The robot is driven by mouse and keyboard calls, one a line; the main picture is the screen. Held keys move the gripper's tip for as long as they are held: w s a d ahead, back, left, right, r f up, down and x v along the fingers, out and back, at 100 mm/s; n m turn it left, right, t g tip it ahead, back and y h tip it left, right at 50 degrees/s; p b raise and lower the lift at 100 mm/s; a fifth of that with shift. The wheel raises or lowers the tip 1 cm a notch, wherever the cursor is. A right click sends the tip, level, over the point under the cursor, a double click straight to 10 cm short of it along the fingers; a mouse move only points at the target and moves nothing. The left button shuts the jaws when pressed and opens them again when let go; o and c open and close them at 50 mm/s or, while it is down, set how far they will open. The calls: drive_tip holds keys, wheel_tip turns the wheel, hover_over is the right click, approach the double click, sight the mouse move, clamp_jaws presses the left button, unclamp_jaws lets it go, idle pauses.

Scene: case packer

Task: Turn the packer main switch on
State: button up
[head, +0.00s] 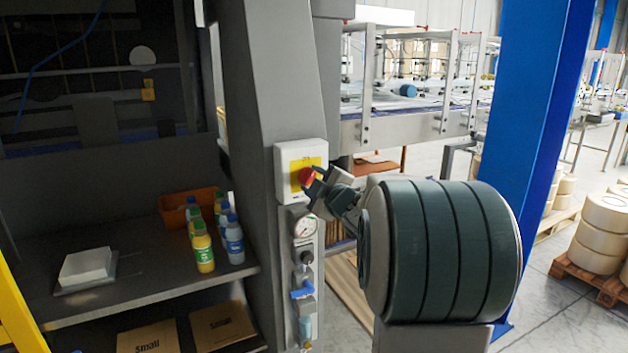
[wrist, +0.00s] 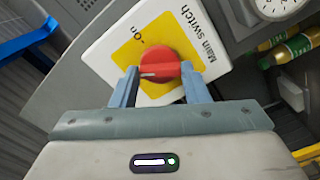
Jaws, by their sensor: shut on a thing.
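The main switch is a red round knob (head: 306,175) on a yellow plate in a white box (head: 288,190) on the grey machine post. In the wrist view the red knob (wrist: 158,65) sits between my fingers, with a small white mark on its near left side. My gripper (wrist: 160,76) is shut on the knob, one finger on each side. In the head view my gripper (head: 315,183) reaches the knob from the right and hides part of it.
Below the switch are a pressure gauge (head: 305,227) and a blue valve (head: 302,291) on the post. Left of it, a shelf (head: 150,290) holds bottles (head: 203,250), an orange crate (head: 172,204) and a white block (head: 86,266). A blue column (head: 535,100) stands at right.

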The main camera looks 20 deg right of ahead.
drive_tip(key=m+p, duration=0.1)
drive_tip(key=m, duration=0.4)
drive_tip(key=shift+m+p, duration=0.4)
drive_tip(key=m+p, duration=0.1)
drive_tip(key=m, duration=0.3)
drive_tip(key=shift+m+p, duration=0.6)
drive_tip(key=shift+m, duration=0.3)
drive_tip(key=shift+f, duration=0.1)
drive_tip(key=o, duration=1)
drive_tip(key=shift+c, duration=0.2)
drive_tip(key=s+b, duration=0.2)
drive_tip(key=s, duration=1.2)
drive_tip(key=shift+d, duration=0.25)
